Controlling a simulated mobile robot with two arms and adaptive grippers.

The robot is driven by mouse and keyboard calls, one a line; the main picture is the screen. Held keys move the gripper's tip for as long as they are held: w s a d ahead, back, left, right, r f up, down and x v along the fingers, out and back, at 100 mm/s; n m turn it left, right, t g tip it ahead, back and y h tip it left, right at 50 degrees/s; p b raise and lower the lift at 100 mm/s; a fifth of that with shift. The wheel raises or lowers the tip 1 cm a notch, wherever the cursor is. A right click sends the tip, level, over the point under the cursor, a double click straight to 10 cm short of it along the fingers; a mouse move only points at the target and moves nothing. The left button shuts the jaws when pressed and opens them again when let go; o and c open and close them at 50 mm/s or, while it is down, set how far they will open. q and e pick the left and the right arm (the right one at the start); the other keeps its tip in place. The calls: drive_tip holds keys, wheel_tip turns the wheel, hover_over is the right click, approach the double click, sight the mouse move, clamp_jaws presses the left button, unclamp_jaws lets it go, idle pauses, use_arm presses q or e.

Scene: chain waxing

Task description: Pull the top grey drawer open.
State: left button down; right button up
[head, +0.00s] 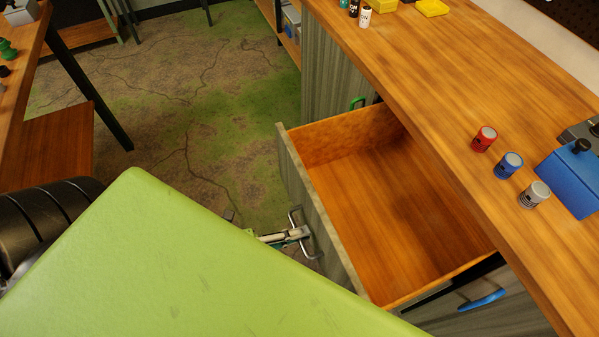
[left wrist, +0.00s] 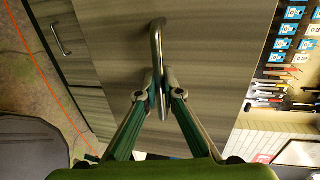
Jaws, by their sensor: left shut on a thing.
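The top grey drawer (head: 320,218) stands far out from under the wooden bench in the head view, and its wooden inside is empty. Its grey front also fills the middle of the left wrist view (left wrist: 110,60). Its metal bar handle (left wrist: 156,42) crosses between the fingers of my left gripper (left wrist: 161,88). In the head view my left gripper (head: 292,236) is at the outer side of the drawer front, shut on the handle. Part of that gripper and its arm are hidden behind my large green part. My right gripper is not in view.
On the bench top (head: 430,70) stand a red can (head: 484,139), a blue can (head: 508,165), a grey can (head: 535,194) and a blue device (head: 572,178). A blue handle (head: 482,300) sits beside the drawer. The floor (head: 200,110) in front is mostly clear. Another table (head: 25,60) is at left.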

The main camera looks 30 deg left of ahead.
use_arm(q)
drive_tip(key=c, duration=2.2)
unclamp_jaws()
drive_tip(key=v, duration=1.2)
drive_tip(key=shift+f, duration=0.1)
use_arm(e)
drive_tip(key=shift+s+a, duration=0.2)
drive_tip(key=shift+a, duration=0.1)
